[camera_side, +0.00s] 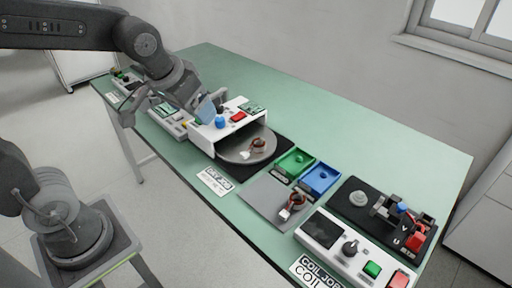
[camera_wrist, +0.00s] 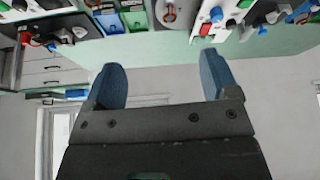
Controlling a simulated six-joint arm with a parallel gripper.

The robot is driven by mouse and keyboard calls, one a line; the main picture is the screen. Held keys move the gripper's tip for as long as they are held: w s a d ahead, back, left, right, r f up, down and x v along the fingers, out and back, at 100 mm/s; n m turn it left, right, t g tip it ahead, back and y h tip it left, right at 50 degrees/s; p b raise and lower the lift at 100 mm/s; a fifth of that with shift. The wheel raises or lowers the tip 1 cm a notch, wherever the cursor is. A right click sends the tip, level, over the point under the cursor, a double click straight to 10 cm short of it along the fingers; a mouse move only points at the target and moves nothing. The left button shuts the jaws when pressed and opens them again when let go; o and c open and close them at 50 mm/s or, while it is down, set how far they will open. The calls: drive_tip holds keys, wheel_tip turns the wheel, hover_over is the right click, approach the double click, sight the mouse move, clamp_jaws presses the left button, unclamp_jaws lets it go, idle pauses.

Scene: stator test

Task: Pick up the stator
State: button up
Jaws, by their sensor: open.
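A copper-wound stator (camera_side: 258,145) sits on a round grey turntable (camera_side: 232,152) in front of a white housing. A similar copper-and-dark stator (camera_side: 293,204) with a white part lies on the grey mat (camera_side: 262,194) nearer the front. My gripper (camera_side: 206,108) is in the air by the white housing, apart from both stators. In the wrist view my gripper (camera_wrist: 161,78) shows two blue fingertips spread wide with nothing between them. A small reddish stator (camera_wrist: 170,15) on the disc shows at the top edge there.
A green bin (camera_side: 295,162) and a blue bin (camera_side: 319,179) stand beside the mat. A control box (camera_side: 345,250) with buttons and a black fixture board (camera_side: 365,208) are at the right. The back of the green table (camera_side: 340,130) is clear.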

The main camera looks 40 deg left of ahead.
drive_tip(key=w+f+n, duration=0.1)
drive_tip(key=w+f, duration=0.2)
drive_tip(key=w, duration=0.4)
drive_tip(key=n+g, duration=0.1)
drive_tip(key=n, duration=0.1)
approach(258, 143)
drive_tip(key=d+f, duration=0.2)
drive_tip(key=shift+s+d+f+y, duration=0.15)
drive_tip(key=shift+f+y, duration=0.1)
drive_tip(key=shift+y, duration=0.15)
drive_tip(key=shift+a+x, duration=0.15)
drive_tip(key=shift+x, duration=1.25)
drive_tip(key=shift+a+x, duration=0.15)
drive_tip(key=shift+x, duration=1.2)
drive_tip(key=shift+r, duration=0.1)
drive_tip(key=shift+c, duration=0.3)
